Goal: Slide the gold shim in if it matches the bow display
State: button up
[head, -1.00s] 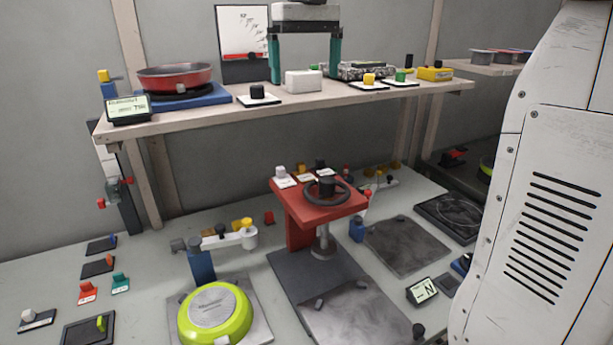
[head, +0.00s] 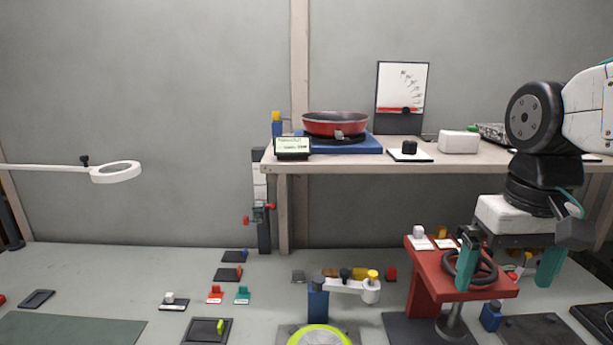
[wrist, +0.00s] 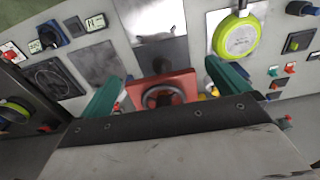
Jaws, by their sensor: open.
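My gripper (head: 508,262) is open and empty, its two teal fingers wide apart in front of the red press with a handwheel (head: 420,292). In the wrist view the press (wrist: 178,82) shows between and beyond the fingers (wrist: 164,72). A small lit display (head: 292,146) stands at the shelf's left front; its text is too small to read. I cannot tell whether it is the bow display. Several small coloured pieces lie behind the swing arm, one of them gold-brown (head: 331,272); I cannot tell whether it is the gold shim.
A red pan (head: 336,123) sits on a blue base on the shelf (head: 380,169). A lime-green pan (head: 320,337) lies below the swing arm (head: 345,286). Red (head: 215,294) and teal (head: 242,295) pieces stand on the bench.

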jog(key=s+f+t, duration=0.1)
jog(key=s+f, duration=0.3)
jog(key=s, duration=0.4)
jog(key=shift+s+a+f, duration=0.3)
jog(key=shift+s+f, duration=0.1)
dwell(2.5)
jog(key=c, duration=0.6)
jog(key=shift+w+d+f+g, duration=0.1)
jog(key=shift+w+f+g, duration=0.1)
jog(key=shift+f+g, duration=0.1)
jog(key=c, duration=0.5)
jog(key=shift+t, duration=0.9)
jog(key=w+r, duration=0.1)
jog(key=w, duration=0.6)
jog(key=w+d+r, duration=0.1)
jog(key=w+r, duration=0.1)
jog(key=w, duration=0.5)
jog(key=w+r, duration=0.1)
jog(key=w, duration=0.6)
jog(key=shift+d+r, duration=0.15)
jog(key=shift+d, duration=0.25)
jog(key=shift+c, duration=1.3)
jog(key=t, duration=0.2)
send_near(442, 227)
jog(key=f, duration=0.1)
jog(key=x, duration=0.7)
jog(key=shift+w+f, duration=0.3)
